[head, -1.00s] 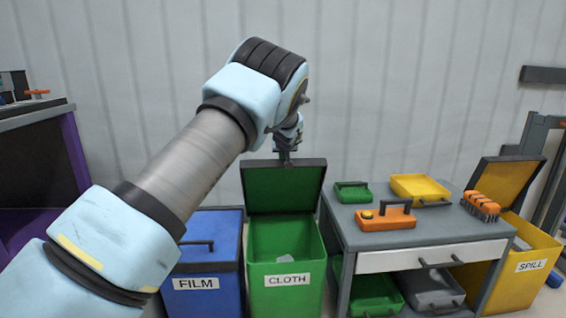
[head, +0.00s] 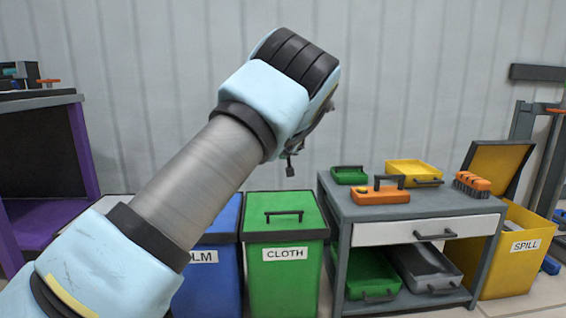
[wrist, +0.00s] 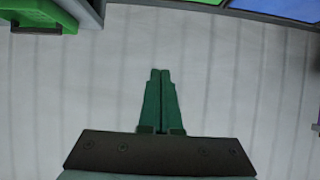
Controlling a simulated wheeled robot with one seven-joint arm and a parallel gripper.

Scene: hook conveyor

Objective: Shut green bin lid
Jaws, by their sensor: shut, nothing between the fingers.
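The green bin (head: 285,280) with the CLOTH label stands on the floor between the blue bin and the grey workbench. Its green lid (head: 283,222) lies flat over the top, with a dark handle facing up. The inside of the bin is hidden under the lid. My gripper (head: 290,172) is above the back of the lid, apart from it, partly hidden behind my wrist. In the wrist view my gripper (wrist: 160,72) has its two fingers together with nothing between them, facing a pale surface.
A blue bin (head: 222,270) stands left of the green one, partly behind my arm. The grey workbench (head: 340,207) on the right holds a green tray, a yellow tray (head: 414,170), an orange caddy (head: 380,197) and an orange brush. A yellow SPILL bin (head: 517,265) stands open.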

